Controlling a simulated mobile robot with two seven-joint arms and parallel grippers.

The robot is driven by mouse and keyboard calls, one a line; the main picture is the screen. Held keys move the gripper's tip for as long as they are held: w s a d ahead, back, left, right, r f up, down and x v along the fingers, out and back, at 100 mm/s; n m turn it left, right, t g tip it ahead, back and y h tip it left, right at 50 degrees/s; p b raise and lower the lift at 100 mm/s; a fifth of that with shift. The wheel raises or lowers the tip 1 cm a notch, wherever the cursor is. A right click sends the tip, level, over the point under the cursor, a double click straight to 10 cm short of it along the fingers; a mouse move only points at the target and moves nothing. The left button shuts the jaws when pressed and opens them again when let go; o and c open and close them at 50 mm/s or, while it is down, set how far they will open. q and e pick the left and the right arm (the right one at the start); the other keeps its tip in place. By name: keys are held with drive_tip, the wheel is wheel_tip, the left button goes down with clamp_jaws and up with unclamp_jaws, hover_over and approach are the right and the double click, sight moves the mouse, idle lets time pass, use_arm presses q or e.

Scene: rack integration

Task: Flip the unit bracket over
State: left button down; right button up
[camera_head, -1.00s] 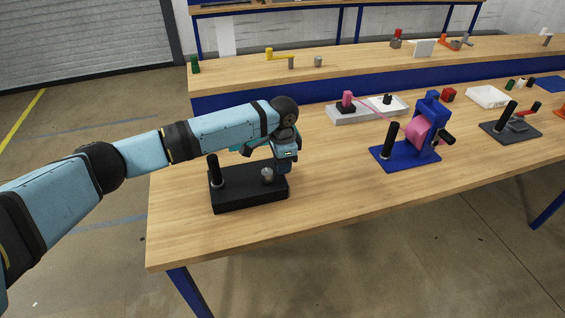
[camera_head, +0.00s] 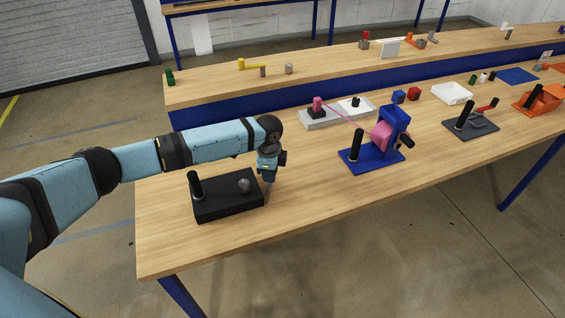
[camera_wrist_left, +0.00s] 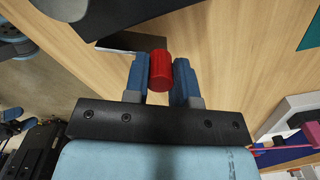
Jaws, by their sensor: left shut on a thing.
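My left gripper (camera_head: 268,190) points down at the right end of a black block (camera_head: 230,207) on the near table. The block carries an upright black post (camera_head: 195,186) and a round grey knob (camera_head: 244,186). In the left wrist view, the blue fingers of my left gripper (camera_wrist_left: 160,80) are shut on a red cylinder (camera_wrist_left: 161,70), one finger on each side. The cylinder is hidden in the head view. I cannot tell which thing is the unit bracket. My right gripper is not in view.
On the near wooden table (camera_head: 300,215), a blue stand (camera_head: 371,156) with a pink part is to the right. A grey tray (camera_head: 325,118) is behind it. A dark grey plate (camera_head: 470,124) with a red lever is farther right. The table front is clear.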

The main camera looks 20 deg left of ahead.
use_arm(q)
drive_tip(key=d+m, duration=0.1)
drive_tip(key=m+p, duration=0.1)
drive_tip(key=m, duration=0.1)
drive_tip(key=shift+w+d+r+p, duration=0.1)
drive_tip(key=shift+d+r+p, duration=0.05)
drive_tip(key=shift+d+p, duration=0.2)
drive_tip(key=shift+d+m+p, duration=0.35)
drive_tip(key=shift+d+m, duration=0.2)
drive_tip(key=shift+m, duration=0.35)
drive_tip(key=d+m, duration=0.1)
drive_tip(key=d+m+p, duration=0.1)
drive_tip(key=m, duration=0.1)
drive_tip(key=shift+s+m, duration=0.3)
drive_tip(key=shift+s, duration=0.1)
drive_tip(key=m, duration=0.1)
drive_tip(key=s+d+m+p, duration=0.1)
drive_tip(key=shift+d+m, duration=0.15)
drive_tip(key=shift+m, duration=0.15)
drive_tip(key=shift+s+d+m, duration=0.15)
drive_tip(key=shift+d+m, duration=0.1)
drive_tip(key=shift+m, duration=0.25)
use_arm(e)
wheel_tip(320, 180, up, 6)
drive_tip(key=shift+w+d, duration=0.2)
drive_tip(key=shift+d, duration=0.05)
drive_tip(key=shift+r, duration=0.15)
